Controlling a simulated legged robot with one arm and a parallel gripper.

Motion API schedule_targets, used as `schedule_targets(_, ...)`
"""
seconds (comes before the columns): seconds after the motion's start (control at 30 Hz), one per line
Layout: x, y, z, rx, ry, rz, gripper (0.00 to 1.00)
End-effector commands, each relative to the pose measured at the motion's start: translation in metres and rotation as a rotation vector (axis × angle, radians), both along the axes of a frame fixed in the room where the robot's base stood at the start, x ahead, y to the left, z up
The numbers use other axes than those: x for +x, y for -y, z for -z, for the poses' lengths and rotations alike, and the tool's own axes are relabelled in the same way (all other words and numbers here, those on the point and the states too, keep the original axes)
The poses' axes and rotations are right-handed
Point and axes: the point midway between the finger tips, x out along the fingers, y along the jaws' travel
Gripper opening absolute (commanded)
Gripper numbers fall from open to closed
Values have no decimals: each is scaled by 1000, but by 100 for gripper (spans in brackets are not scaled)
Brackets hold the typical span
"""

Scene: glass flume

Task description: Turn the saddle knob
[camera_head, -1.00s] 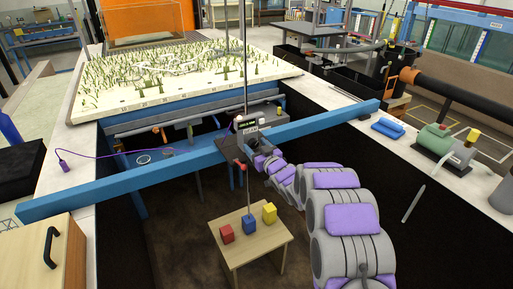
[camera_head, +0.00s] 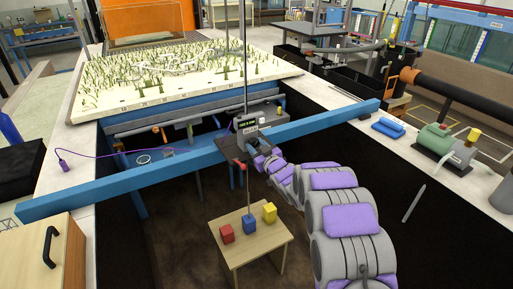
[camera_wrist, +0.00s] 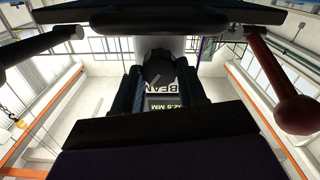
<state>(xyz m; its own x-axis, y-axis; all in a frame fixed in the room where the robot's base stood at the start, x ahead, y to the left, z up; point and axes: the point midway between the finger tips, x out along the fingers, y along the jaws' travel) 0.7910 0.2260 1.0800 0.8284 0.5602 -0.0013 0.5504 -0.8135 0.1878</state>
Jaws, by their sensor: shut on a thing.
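The saddle (camera_head: 232,149) is a grey block astride the blue beam (camera_head: 120,182), with a vertical rod (camera_head: 245,70) through it and a small display (camera_head: 247,123) on top. The saddle knob (camera_wrist: 157,66) is dark and round with a pale mark, seen in the wrist view. My gripper (camera_head: 254,153) is at the saddle's near face. In the wrist view my gripper's dark fingers (camera_wrist: 157,78) stand on either side of the knob, shut on it. A "BEAM" label and a readout ending in "2.5 MM" (camera_wrist: 163,104) show between the fingers, partly hidden.
A wooden stool (camera_head: 258,248) with red, blue and yellow cubes stands below. A red-handled lever (camera_wrist: 292,110) and a dark one (camera_wrist: 30,45) flank my gripper. The planted bed (camera_head: 170,75) lies beyond the beam. White ledges border the dark channel.

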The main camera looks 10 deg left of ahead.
Motion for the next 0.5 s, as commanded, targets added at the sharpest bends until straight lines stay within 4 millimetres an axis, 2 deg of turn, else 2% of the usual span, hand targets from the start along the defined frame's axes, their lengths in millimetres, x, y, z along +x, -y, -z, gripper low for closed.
schedule_targets(0.2, 0, -1, 0, -1, 0, -2, 11)
schedule_targets(0.23, 0, -1, 0, -1, 0, -2, 43)
schedule_targets(0.5, 0, -1, 0, 0, 0, -1, 67)
